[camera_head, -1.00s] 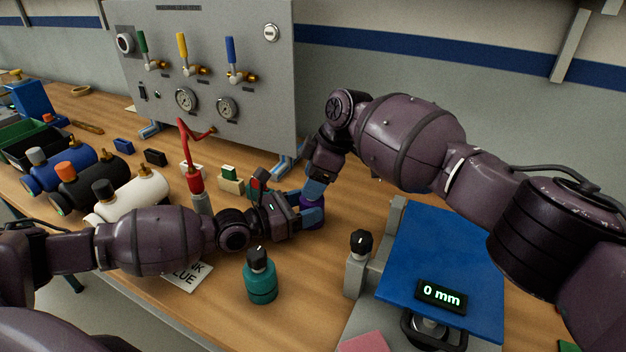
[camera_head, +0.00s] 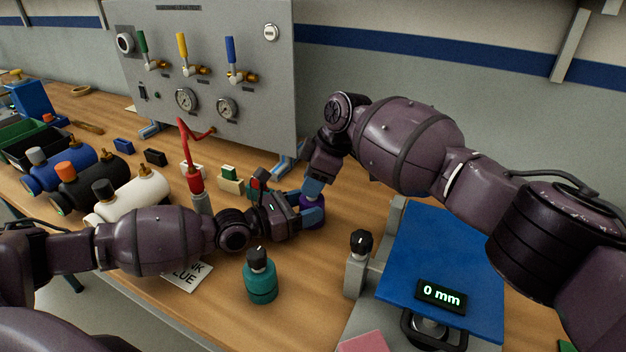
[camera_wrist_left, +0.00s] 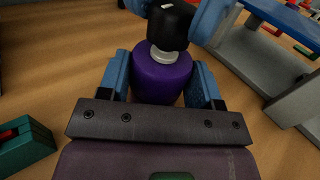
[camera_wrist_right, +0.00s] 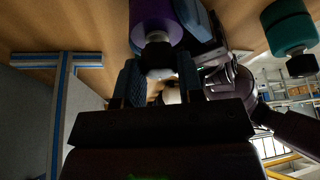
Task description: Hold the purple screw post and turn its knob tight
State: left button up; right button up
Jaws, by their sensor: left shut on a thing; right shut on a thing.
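The purple screw post (camera_head: 313,211) stands on the wooden bench, with a black knob on top that the head view hides. My left gripper (camera_head: 312,208) is shut around the purple body from the side. In the left wrist view the purple body (camera_wrist_left: 161,76) sits between the blue jaws, with a pale collar and the black knob (camera_wrist_left: 170,26) above it. My right gripper (camera_head: 315,187) comes from above and is shut on the knob. In the right wrist view the knob (camera_wrist_right: 157,58) is between its jaws, with the purple body (camera_wrist_right: 155,20) beyond.
A teal post with a black knob (camera_head: 260,279) stands in front of my left arm. A grey stand with a blue plate (camera_head: 430,250) and a 0 mm display is at right. A grey gauge panel (camera_head: 225,90) stands behind. Colored cylinders (camera_head: 130,195) lie at left.

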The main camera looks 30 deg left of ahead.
jog(key=shift+s+m+t, duration=0.1)
jog(key=shift+m+t, duration=0.45)
jog(key=shift+m, duration=0.8)
jog(key=shift+m+t, duration=0.55)
jog(key=shift+m, duration=0.8)
jog(key=o, duration=0.9)
jog(key=shift+o, duration=0.2)
jog(key=v, duration=1.2)
jog(key=shift+d, duration=0.3)
jog(key=shift+f+y, duration=0.1)
jog(key=shift+y, duration=0.2)
